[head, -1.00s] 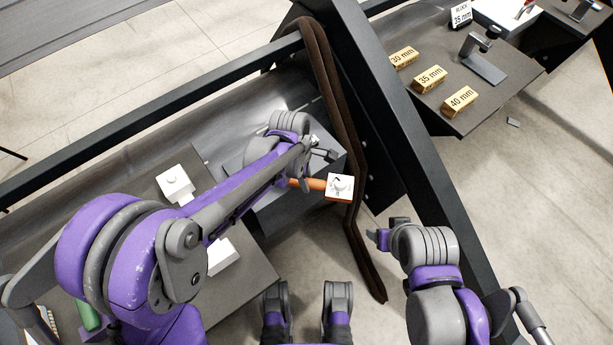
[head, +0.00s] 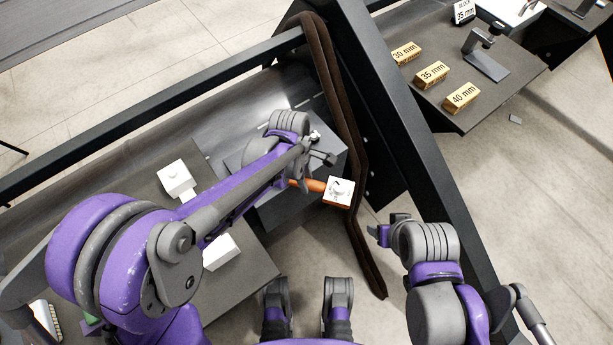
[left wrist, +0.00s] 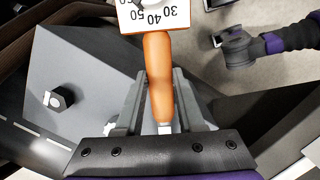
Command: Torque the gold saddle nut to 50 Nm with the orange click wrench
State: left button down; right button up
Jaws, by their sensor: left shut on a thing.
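The orange click wrench (left wrist: 158,70) is held by its handle between the fingers of my left gripper (left wrist: 162,100). Its white dial plate (left wrist: 155,14), with 30, 40 and 50 readable, is at the top of the left wrist view. A dark nut-like piece (left wrist: 61,98) stands on a grey block (left wrist: 85,75), left of and apart from the wrench. I cannot make out a gold nut. My right gripper (head: 374,232) is at lower right; its jaw gap is unclear.
A black beam (head: 425,165) runs diagonally past the block, with a brown hanging strap (head: 345,130) beside it. Gold blocks marked 30, 35 and 40 mm (head: 462,97) lie on a side table (head: 470,122).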

pick_arm(q)
jog(key=shift+s+a, duration=0.1)
jog(key=shift+s, duration=0.2)
jog(key=shift+s+a+m, duration=0.1)
jog(key=shift+s+m, duration=0.15)
jog(key=shift+m, duration=0.15)
jog(key=shift+s+a+m, duration=0.15)
jog(key=shift+s+m, duration=0.15)
jog(key=shift+s, duration=0.05)
jog(key=shift+s+a, duration=0.1)
jog(key=shift+s, duration=0.05)
dwell(0.5)
jog(key=shift+s+a+m, duration=0.2)
jog(key=shift+s+m, duration=0.25)
jog(key=shift+m, duration=0.05)
jog(key=shift+s+a, duration=0.1)
jog(key=shift+s+a+m, duration=0.25)
jog(key=shift+s+m, duration=0.2)
jog(key=shift+m, duration=0.15)
jog(key=shift+s+a, duration=0.1)
dwell(0.5)
